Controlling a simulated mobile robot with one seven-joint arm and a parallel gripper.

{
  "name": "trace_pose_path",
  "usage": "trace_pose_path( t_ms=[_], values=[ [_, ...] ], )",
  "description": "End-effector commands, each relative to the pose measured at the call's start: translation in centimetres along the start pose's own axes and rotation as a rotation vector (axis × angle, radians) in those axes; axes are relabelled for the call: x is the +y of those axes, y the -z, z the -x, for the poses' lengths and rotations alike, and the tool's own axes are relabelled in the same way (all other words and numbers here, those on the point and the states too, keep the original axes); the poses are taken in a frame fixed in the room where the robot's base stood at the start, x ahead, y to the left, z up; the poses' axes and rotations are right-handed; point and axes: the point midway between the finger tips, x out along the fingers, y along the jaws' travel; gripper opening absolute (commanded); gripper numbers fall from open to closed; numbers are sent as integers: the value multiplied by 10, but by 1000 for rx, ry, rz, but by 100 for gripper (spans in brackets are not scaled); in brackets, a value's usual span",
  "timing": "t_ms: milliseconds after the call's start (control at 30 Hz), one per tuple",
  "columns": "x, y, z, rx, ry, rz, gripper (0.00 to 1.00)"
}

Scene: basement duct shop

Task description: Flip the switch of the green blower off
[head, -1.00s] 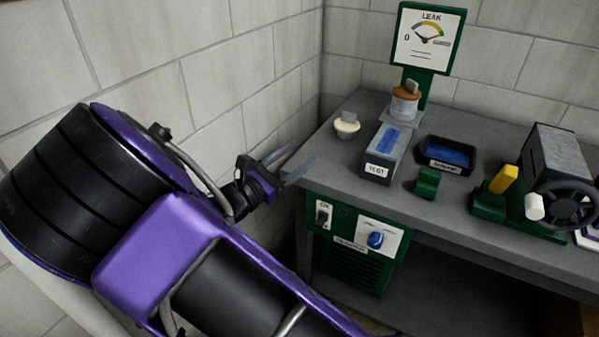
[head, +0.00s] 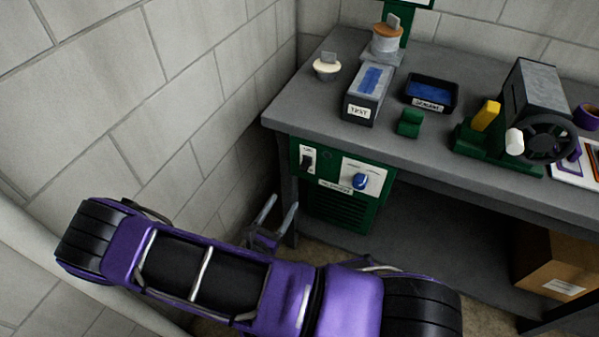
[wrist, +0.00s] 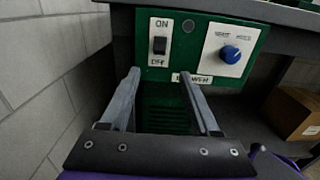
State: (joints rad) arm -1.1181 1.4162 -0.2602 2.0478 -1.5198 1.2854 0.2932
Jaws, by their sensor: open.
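The green blower (head: 325,207) is mounted under the front left of the workbench. Its black rocker switch (head: 308,160) sits on a white plate marked ON above and OFF below; it also shows in the wrist view (wrist: 159,45). I cannot tell for sure which way the rocker is pressed. A blue knob (wrist: 230,54) is on a second plate to the right of the switch. My gripper (head: 280,208) is open and empty, below and left of the switch in the head view. In the wrist view its fingers (wrist: 161,80) point toward the blower, apart from it, with the switch beyond their tips.
The workbench (head: 400,170) holds a TEST box (head: 368,95), a black SEALANT tray (head: 431,93), a green block (head: 409,123) and a hand-wheel machine (head: 530,105). A block wall (head: 150,90) stands close on the left. A cardboard box (head: 555,262) sits under the bench.

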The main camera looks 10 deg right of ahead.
Motion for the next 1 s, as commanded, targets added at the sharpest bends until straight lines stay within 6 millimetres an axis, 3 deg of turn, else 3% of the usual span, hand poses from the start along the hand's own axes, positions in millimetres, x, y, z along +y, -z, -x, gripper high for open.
trace_pose_path(
  t_ms=[300,500,700,1000],
  values=[
    [-1,-1,-72,-2,3,1,62],
    [-1,0,-107,-1,2,0,62],
    [0,0,-124,0,1,0,62],
    [0,-1,-126,0,-1,1,62]
  ],
)
